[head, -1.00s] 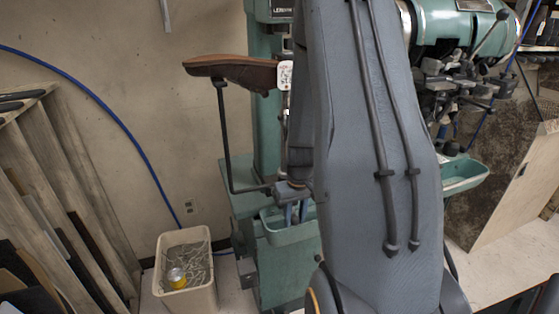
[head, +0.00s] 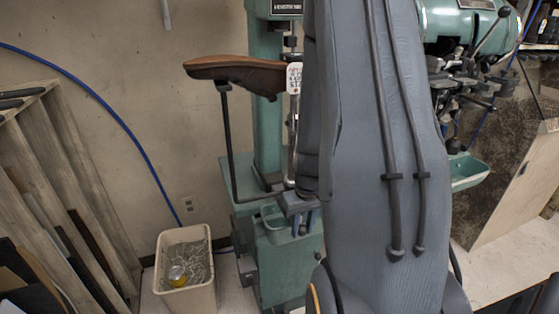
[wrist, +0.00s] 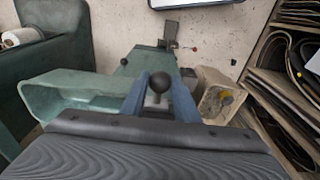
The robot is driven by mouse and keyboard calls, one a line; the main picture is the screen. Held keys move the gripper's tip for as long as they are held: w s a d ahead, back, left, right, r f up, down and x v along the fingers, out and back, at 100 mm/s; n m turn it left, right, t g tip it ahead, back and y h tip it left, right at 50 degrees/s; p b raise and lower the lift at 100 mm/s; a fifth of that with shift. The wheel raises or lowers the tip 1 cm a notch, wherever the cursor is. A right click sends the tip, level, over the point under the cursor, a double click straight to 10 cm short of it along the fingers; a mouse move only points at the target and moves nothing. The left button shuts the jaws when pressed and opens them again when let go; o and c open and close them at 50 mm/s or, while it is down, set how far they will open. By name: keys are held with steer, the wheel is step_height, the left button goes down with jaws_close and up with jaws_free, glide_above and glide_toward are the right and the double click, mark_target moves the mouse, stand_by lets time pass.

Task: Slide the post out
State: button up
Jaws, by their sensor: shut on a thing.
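The post is a thin black bent rod (head: 229,140) in the head view. It rises from a low cross bar at the green machine's base to a brown shoe (head: 232,70) at its top. A white tag (head: 294,77) hangs by the shoe's right end. My gripper (head: 303,218) is low at the right end of the bar, partly hidden by my arm. In the wrist view its blue fingers (wrist: 158,100) are shut on a black ball knob (wrist: 158,83). How the knob joins the post is hidden.
A green tray (wrist: 75,95) is close left of my fingers. A beige bin (head: 187,292) stands on the floor, left of the machine (head: 268,125). A wooden rack (head: 60,180) stands at the far left. A second green tray (head: 468,172) is at right.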

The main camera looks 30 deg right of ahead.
steer(key=s+a+b, duration=0.1)
steer(key=s+b, duration=0.1)
steer(key=s, duration=0.5)
steer(key=shift+a, duration=0.4)
stand_by(0.4)
steer(key=o, duration=1.3)
steer(key=shift+o, duration=0.2)
step_height(320, 180, up, 7)
steer(key=s+p, duration=0.2)
steer(key=p, duration=0.5)
steer(key=shift+a, duration=0.25)
